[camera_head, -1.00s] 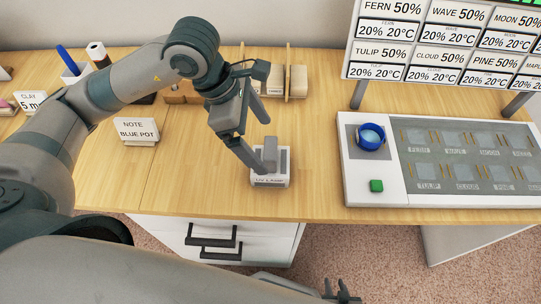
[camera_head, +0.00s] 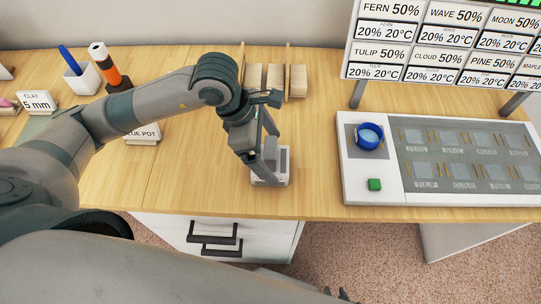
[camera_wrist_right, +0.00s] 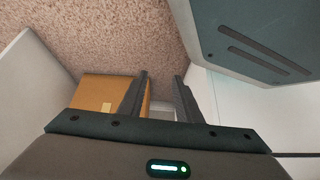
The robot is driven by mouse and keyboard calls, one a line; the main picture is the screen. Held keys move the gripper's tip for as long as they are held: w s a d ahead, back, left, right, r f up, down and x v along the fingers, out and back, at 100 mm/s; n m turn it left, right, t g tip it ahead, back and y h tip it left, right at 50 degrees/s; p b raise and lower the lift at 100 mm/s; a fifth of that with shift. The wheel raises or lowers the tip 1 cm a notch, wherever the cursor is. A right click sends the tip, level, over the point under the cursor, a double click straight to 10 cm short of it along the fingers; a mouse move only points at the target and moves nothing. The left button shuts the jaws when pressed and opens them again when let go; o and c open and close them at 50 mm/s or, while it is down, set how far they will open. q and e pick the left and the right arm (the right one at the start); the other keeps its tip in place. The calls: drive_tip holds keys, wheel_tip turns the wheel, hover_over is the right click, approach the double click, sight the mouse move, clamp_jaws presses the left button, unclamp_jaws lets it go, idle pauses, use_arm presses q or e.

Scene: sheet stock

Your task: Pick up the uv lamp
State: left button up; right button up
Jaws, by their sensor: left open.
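The uv lamp (camera_head: 270,152) is a small grey upright piece on a white labelled stand (camera_head: 283,176) near the front edge of the table. My left gripper (camera_head: 264,158) is open and low at the lamp, its fingers reaching down around it. The fingers partly hide the lamp and the label, and I cannot tell whether they touch it. My right gripper (camera_wrist_right: 161,82) is open and empty in the right wrist view, pointing down toward the floor. Only a dark tip of it shows at the bottom of the head view.
A white panel with a blue round bowl (camera_head: 370,136), a green button (camera_head: 375,184) and several slots lies to the right. A sign board (camera_head: 440,45) stands behind it. Wooden blocks (camera_head: 275,80) stand at the back. The wrist view shows a brown box (camera_wrist_right: 95,92) on the carpet.

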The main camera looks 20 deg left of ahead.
use_arm(q)
drive_tip(key=p+x, duration=0.1)
drive_tip(key=x, duration=0.3)
drive_tip(key=shift+w, duration=0.1)
drive_tip(key=c, duration=1.3)
drive_tip(key=shift+c, duration=0.2)
use_arm(e)
drive_tip(key=s+d+f+g, duration=0.1)
drive_tip(key=s+d+f, duration=0.1)
drive_tip(key=s, duration=0.3)
drive_tip(key=shift+s+d+g+h, duration=0.15)
drive_tip(key=shift+s+g+h, duration=0.15)
drive_tip(key=shift+g, duration=0.1)
